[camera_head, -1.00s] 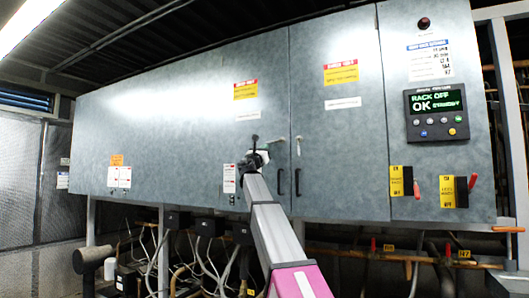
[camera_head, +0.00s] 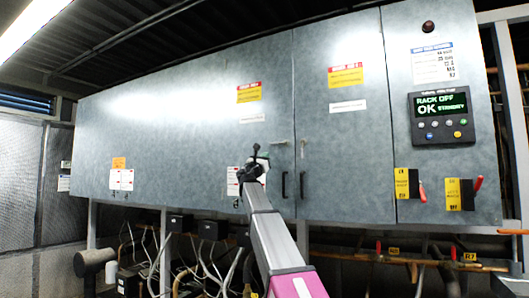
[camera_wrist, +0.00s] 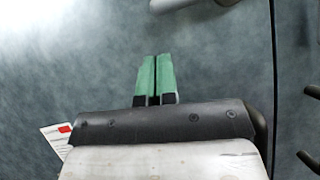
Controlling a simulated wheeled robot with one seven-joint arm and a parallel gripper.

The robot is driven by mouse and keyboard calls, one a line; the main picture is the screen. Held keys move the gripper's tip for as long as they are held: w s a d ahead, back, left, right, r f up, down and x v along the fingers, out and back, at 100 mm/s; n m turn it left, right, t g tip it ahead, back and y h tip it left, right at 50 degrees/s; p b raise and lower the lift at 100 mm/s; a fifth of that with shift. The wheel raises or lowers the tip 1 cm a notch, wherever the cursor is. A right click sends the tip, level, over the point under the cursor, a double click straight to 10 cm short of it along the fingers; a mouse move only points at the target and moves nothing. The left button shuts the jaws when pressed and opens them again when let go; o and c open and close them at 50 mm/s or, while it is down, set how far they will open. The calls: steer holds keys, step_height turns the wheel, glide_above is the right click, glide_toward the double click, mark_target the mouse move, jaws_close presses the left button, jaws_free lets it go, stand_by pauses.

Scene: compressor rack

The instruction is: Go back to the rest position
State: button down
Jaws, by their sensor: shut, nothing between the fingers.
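My gripper (camera_wrist: 156,75) shows in the wrist view with its two green fingers side by side and shut, nothing between them. Behind it is the grey metal face of the cabinet (camera_wrist: 60,70). In the head view my arm reaches up from the bottom centre, and my gripper (camera_head: 256,150) is a small shape in front of the cabinet (camera_head: 190,150), left of two black door handles (camera_head: 284,184). The gap between fingertips and cabinet cannot be told.
A display panel (camera_head: 441,115) reads "RACK OFF" and "OK STANDBY". Below it are two yellow-labelled switches with red levers (camera_head: 421,190). Pipes and cables (camera_head: 145,250) run under the cabinet. A mesh panel (camera_head: 65,190) stands at the left.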

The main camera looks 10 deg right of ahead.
steer(key=v, duration=1)
steer(key=s+d+f+m+g+y, duration=0.2)
steer(key=d+f+m+g, duration=0.15)
steer(key=f, duration=1.35)
steer(key=s+d+f+m+g+y, duration=0.25)
steer(key=d+f+m, duration=0.2)
steer(key=f, duration=1.25)
steer(key=s+d+f+m+g+y, duration=0.1)
steer(key=d+f+m+g+y, duration=0.3)
steer(key=f, duration=1.2)
steer(key=s+a+f+m+g+y, duration=0.2)
steer(key=s+f+m+g+y, duration=0.2)
steer(key=s+f, duration=0.9)
steer(key=s+a+f+m+g+y, duration=0.3)
steer(key=s+f+m, duration=0.6)
steer(key=s+f, duration=0.4)
step_height(320, 180, down, 5)
steer(key=shift+s+r+m+g+y, duration=0.1)
steer(key=shift+s+m+g+y, duration=0.15)
steer(key=shift+g+y, duration=0.3)
steer(key=shift+a, duration=0.1)
